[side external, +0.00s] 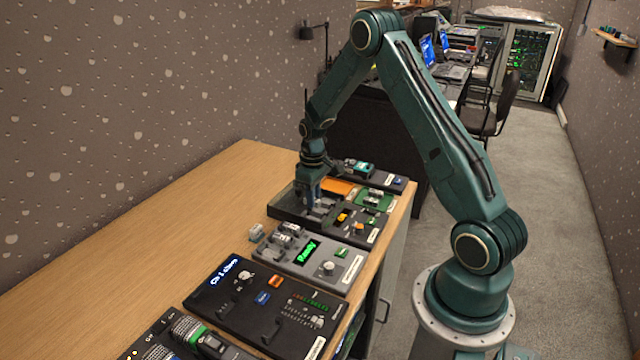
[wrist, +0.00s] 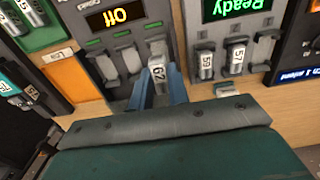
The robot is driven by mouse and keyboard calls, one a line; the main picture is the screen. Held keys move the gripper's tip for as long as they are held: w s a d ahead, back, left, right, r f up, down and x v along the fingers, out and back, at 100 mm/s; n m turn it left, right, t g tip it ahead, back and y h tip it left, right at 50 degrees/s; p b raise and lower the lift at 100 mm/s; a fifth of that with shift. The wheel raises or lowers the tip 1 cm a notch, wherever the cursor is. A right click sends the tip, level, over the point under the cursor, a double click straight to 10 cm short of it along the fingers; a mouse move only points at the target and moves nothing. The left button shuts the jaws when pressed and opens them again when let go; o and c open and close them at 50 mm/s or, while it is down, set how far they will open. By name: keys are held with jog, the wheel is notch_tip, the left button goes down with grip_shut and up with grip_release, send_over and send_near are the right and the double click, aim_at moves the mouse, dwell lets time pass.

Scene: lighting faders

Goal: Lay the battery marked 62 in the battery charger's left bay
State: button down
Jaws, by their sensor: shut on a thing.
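The battery marked 62 (wrist: 158,73) is a pale grey block with a dark number, between the blue fingers of my gripper (wrist: 160,92) in the wrist view. My gripper is shut on it. I cannot tell whether the battery is seated or held just above. In the side view my gripper (side external: 309,203) is low over this unit and hides the battery. Which unit is the charger is not readable.
Beside it, a grey unit (side external: 328,279) with a green Ready display holds several marked batteries (wrist: 205,62). A small loose piece (wrist: 227,89) lies on the wooden table (side external: 170,235). An orange panel (wrist: 72,78) and a green board (wrist: 45,38) are on the other side.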

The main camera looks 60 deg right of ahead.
jog(key=shift+f, duration=2.15)
jog(key=shift+f, duration=0.55)
dwell(0.5)
jog(key=c, duration=1.3)
grip_release()
jog(key=shift+o, duration=0.2)
jog(key=shift+a, duration=0.15)
jog(key=shift+a, duration=0.1)
jog(key=c, duration=0.4)
jog(key=shift+r, duration=0.1)
